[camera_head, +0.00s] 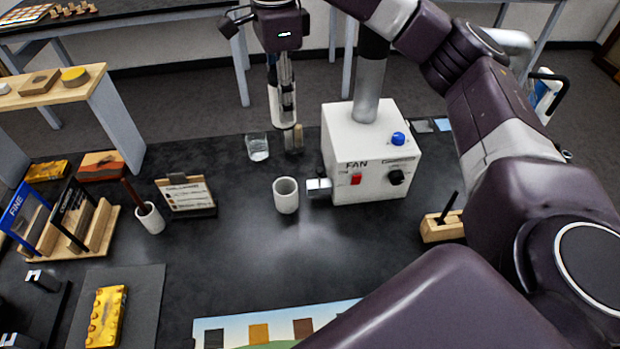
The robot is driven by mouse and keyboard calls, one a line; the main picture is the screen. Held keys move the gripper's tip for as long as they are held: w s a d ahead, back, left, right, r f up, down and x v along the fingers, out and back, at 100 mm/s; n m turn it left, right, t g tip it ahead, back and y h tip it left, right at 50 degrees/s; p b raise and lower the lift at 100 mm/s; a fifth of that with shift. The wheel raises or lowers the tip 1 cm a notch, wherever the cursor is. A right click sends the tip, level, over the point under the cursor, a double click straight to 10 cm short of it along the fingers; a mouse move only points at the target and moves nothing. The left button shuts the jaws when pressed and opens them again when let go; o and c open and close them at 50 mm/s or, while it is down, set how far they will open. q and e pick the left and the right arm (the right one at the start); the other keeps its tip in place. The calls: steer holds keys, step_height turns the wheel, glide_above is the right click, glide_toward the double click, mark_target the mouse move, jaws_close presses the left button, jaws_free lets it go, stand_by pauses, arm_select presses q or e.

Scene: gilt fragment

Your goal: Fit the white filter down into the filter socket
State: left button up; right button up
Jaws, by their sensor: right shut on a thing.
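My right gripper (285,112) hangs fingers down at the top centre, behind the white cup and left of the fan box. It is shut on a slender pale thing; its fingers cover most of it, and I cannot tell whether this is the white filter. A hollow white cylinder or cup (286,197) stands upright in front of the box. A silver fitting (318,187) sticks out of the left side of the white fan box (370,150). I cannot make out for sure which part is the filter socket. My left gripper is not in view.
A clear glass (257,148) stands just left of the right gripper. A small notice stand (187,194), a white pot with a brush (150,218) and a wooden rack (75,240) are at left. A picture sheet (275,325) lies in front. The black table's centre is clear.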

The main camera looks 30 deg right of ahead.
mark_target(274, 125)
steer(key=f, duration=0.2)
steer(key=a+f, duration=0.1)
steer(key=f, duration=0.5)
steer(key=shift+w+a+f, duration=0.1)
steer(key=shift+w+a, duration=0.2)
steer(key=shift+a, duration=0.1)
arm_select(q)
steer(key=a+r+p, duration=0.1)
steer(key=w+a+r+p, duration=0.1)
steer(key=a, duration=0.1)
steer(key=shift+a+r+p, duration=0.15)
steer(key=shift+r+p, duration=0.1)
steer(key=shift+p, duration=0.1)
arm_select(e)
step_height(274, 125, down, 12)
steer(key=shift+d+r, duration=0.2)
steer(key=shift+d, duration=0.1)
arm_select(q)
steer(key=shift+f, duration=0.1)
arm_select(e)
steer(key=shift+f, duration=0.1)
arm_select(q)
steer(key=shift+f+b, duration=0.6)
steer(key=shift+b, duration=0.1)
arm_select(e)
steer(key=shift+f, duration=0.55)
steer(key=o, duration=1.1)
steer(key=shift+r, duration=0.1)
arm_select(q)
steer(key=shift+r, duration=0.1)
